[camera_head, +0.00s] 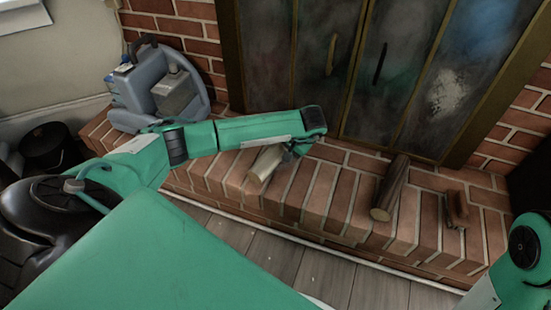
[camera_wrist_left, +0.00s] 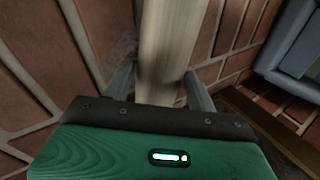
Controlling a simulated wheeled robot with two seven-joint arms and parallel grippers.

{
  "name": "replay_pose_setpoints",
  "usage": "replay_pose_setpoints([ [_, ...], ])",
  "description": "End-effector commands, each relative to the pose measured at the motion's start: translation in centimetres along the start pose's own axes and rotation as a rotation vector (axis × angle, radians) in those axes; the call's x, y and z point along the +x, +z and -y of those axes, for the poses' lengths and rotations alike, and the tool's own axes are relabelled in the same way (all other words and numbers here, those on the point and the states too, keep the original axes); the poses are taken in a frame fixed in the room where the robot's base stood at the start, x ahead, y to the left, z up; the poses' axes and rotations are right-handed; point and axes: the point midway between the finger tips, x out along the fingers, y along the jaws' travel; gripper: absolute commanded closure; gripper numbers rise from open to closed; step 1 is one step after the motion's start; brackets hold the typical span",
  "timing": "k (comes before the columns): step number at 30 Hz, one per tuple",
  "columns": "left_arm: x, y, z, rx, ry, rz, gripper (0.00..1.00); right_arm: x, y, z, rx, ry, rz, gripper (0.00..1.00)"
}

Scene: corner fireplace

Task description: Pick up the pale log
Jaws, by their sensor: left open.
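The pale log (camera_head: 264,164) lies on the brick hearth in front of the fireplace doors, partly hidden behind my left arm. My left gripper (camera_head: 298,147) is at the log's far part, mostly hidden beneath the wrist. In the left wrist view the pale log (camera_wrist_left: 166,45) runs between the two spread fingers of my left gripper (camera_wrist_left: 160,82), one on each side. The fingers are open, and I cannot tell whether either touches the log. My right arm shows at the lower right of the head view, its gripper out of the picture.
A darker log (camera_head: 390,188) and a small brown object (camera_head: 457,209) lie on the brick hearth (camera_head: 325,195) to the right. A grey-blue container (camera_head: 150,85) stands at the left end. Glass doors (camera_head: 385,75) rise close behind my left gripper.

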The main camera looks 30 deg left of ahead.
Motion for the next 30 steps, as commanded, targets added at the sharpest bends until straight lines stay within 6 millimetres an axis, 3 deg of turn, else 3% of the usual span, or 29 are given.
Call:
replay_pose_setpoints([
  [3, 0.9, 0.0, -0.1, -0.001, 0.000, 0.000, 0.43, 0.1, -0.2, 0.0, 0.002, 0.004, -0.009, 0.64],
  [11, 0.9, 0.0, 0.1, -0.001, 0.000, -0.001, 0.43, 0.2, -0.2, -0.1, 0.002, 0.005, -0.009, 0.64],
  [18, 0.8, -0.1, 0.1, -0.001, 0.000, -0.002, 0.86, 0.2, -0.1, -0.1, 0.002, 0.005, -0.009, 0.64],
  [30, -0.1, -0.1, 0.6, -0.001, 0.000, -0.003, 0.86, 0.7, -0.1, -0.1, 0.000, 0.005, -0.012, 0.64],
])
